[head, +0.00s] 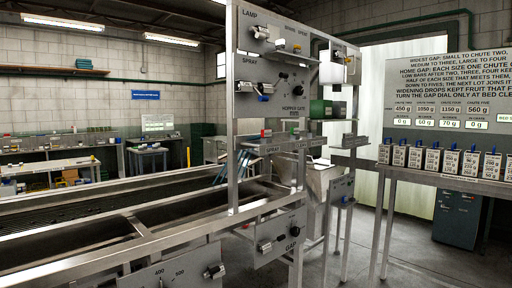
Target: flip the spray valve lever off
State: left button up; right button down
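The spray valve (264,89) sits on the upper grey panel (268,60), below and right of the printed word SPRAY. It is a small metal fitting with a dark or blue handle that seems to lie roughly level. It is too small to tell clearly whether it is on or off. Neither of my grippers shows in the head view, so I cannot see whether they are open or shut.
A lamp switch (260,32) and a dark dial (297,92) share the panel. A lower panel marked GAP (280,238) hangs below. A long metal trough (120,215) runs left. Small labelled boxes (432,160) stand on a bench at right. Grey floor is open at lower right.

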aim_at(261, 98)
jog(key=i, duration=1.35)
